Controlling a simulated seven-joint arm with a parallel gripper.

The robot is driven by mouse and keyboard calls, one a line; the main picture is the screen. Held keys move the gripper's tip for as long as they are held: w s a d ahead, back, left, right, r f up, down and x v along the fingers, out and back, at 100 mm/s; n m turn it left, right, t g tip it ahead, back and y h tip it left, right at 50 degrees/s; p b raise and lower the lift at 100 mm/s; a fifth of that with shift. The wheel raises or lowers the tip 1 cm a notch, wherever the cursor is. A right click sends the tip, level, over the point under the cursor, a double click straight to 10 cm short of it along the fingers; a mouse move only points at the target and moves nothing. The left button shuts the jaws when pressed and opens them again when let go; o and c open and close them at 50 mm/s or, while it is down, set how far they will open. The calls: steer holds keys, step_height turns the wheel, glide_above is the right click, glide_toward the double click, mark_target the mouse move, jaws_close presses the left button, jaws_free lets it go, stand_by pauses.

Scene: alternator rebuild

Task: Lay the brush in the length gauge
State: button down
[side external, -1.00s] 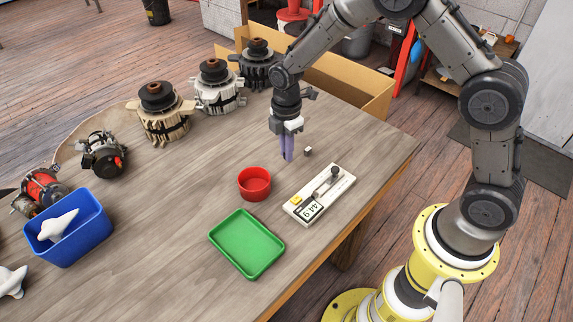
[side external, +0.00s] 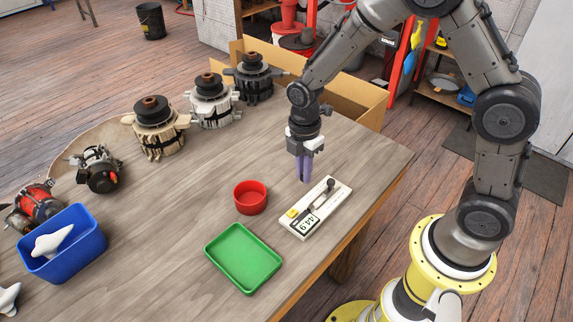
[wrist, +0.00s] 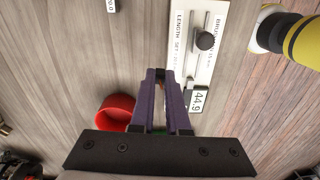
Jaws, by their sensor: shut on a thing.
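My gripper (side external: 305,178) has purple fingers pointing down, close to the upper left edge of the length gauge. It is shut on a small brownish piece, apparently the brush (wrist: 161,86), which is mostly hidden between the fingers. In the wrist view my gripper (wrist: 161,76) is left of the gauge. The length gauge (side external: 315,207) is a white plate with a dark knob, a yellow part and a display reading 44.9. The wrist view shows the gauge (wrist: 190,60) with its printed label. I cannot tell whether the brush touches the gauge.
A red cup (side external: 250,198) and a green tray (side external: 243,258) lie left of the gauge. A small labelled block (wrist: 111,5) lies at the wrist view's top edge. Several alternator parts (side external: 158,128) and a blue bin (side external: 64,252) stand farther left. Bare table lies between.

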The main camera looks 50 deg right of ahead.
steer(key=shift+n, duration=0.3)
steer(key=s, duration=0.1)
steer(key=s+r, duration=0.1)
steer(key=s, duration=0.1)
steer(key=s+r, duration=0.1)
steer(key=s, duration=0.1)
steer(key=shift+s+a+r, duration=0.1)
steer(key=shift+s+r, duration=0.2)
steer(key=shift+r, duration=0.05)
glide_above(318, 203)
steer(key=shift+f, duration=2.35)
steer(key=shift+f, duration=0.95)
steer(key=c, duration=0.8)
jaws_free()
steer(key=shift+c, duration=0.2)
step_height(318, 203, up, 8)
stand_by(0.4)
